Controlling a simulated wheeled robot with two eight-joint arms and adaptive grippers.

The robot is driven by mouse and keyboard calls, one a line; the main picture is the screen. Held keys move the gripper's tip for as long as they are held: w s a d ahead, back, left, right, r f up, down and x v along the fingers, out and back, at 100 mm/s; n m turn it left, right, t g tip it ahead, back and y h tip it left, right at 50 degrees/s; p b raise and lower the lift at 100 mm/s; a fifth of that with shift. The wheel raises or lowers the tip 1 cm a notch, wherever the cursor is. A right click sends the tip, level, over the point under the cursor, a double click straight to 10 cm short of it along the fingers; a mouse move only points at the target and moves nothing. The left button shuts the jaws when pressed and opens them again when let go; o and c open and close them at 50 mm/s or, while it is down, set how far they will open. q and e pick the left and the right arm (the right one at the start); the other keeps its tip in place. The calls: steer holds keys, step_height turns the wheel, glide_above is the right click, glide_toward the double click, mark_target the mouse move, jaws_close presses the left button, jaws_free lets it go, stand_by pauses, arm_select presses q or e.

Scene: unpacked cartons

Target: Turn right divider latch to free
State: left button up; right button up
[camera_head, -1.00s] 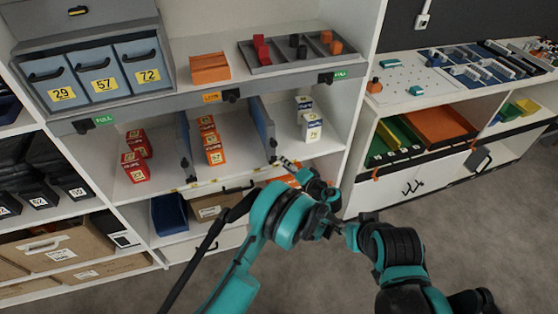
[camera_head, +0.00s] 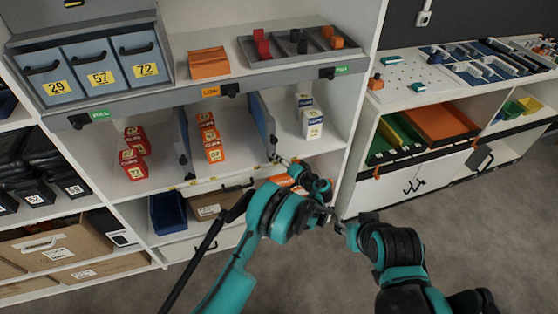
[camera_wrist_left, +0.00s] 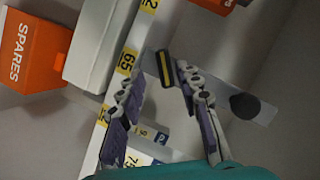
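The right divider (camera_head: 262,123) is a blue-grey upright panel on the middle shelf, right of the orange boxes. My left gripper (camera_head: 278,159) is at the shelf's front edge by the foot of this divider. In the left wrist view, my left gripper (camera_wrist_left: 148,78) has its two fingers apart. A black piece with a yellow stripe (camera_wrist_left: 163,68), apparently the divider latch, shows close to the right finger's tip. I cannot tell whether they touch. The latch is too small to make out in the head view.
The left divider (camera_head: 184,143) stands between red boxes (camera_head: 134,152) and orange boxes (camera_head: 210,137). White-blue boxes (camera_head: 312,122) stand right of the right divider. In the left wrist view, an orange SPARES bin (camera_wrist_left: 30,55) and a pale box (camera_wrist_left: 96,45) lie left of the fingers.

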arm_select(q)
steer(key=shift+s, duration=0.1)
jaws_close()
steer(key=shift+n, duration=0.3)
steer(key=n+h, duration=0.2)
steer(key=n, duration=0.1)
steer(key=n+h, duration=0.3)
steer(key=n, duration=0.1)
steer(key=shift+s+a+r+t, duration=0.1)
steer(key=shift+a+t, duration=0.1)
steer(key=shift+t, duration=0.1)
stand_by(0.6)
